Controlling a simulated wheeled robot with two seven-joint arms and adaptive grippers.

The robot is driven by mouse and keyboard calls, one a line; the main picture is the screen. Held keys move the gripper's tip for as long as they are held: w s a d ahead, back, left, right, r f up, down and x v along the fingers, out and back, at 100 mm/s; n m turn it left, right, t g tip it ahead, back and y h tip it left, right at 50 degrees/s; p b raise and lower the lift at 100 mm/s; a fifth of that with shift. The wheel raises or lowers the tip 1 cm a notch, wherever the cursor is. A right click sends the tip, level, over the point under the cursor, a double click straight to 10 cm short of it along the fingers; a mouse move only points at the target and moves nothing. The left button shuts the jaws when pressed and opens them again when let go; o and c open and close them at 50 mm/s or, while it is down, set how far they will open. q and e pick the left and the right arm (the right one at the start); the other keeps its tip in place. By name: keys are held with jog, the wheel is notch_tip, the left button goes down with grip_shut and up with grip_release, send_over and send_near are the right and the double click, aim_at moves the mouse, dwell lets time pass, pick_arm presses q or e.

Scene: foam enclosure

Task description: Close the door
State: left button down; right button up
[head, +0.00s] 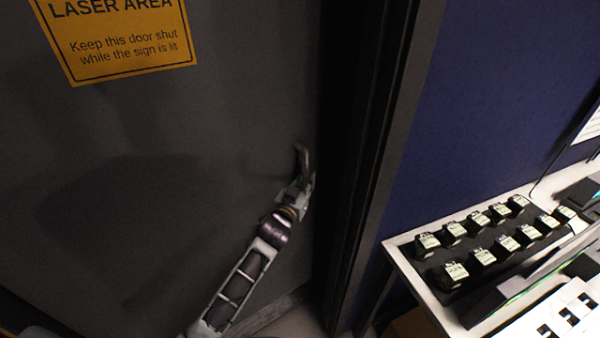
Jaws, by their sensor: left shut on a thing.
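The dark grey door (150,190) fills the left and middle of the head view, with a yellow laser-area sign (125,40) at its top. Its right edge is close to the dark door frame (375,150); I cannot tell whether any gap is left there. My left gripper (303,165) is at the door's right side, shut on the door handle (302,152), which is small, dark and mostly hidden by the fingers. My left arm reaches up to it from the bottom. My right gripper is not in view.
Right of the frame is a dark blue wall panel (510,90). A white table (420,285) stands at the lower right with several black labelled items (455,275) in rows on a dark tray. A little floor (295,325) shows below the door.

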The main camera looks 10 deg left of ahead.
pick_arm(q)
jog(key=s+d+m+h+p, duration=0.1)
jog(key=s+d+h, duration=0.1)
jog(key=s+d, duration=0.3)
jog(key=s+d+f+m+g+h+p, duration=0.1)
jog(key=s+d, duration=0.3)
jog(key=s, duration=0.6)
jog(key=shift+d+m+h+p, duration=0.3)
jog(key=shift+d+h+p, duration=0.05)
jog(key=shift+h+p, duration=0.1)
jog(key=c, duration=1.7)
grip_release()
jog(key=shift+o, duration=1.4)
jog(key=shift+s+d+r, duration=0.1)
jog(key=shift+s+r, duration=0.05)
jog(key=shift+s, duration=0.05)
jog(key=shift+o, duration=0.5)
jog(key=shift+s+r, duration=0.1)
jog(key=shift+r, duration=0.15)
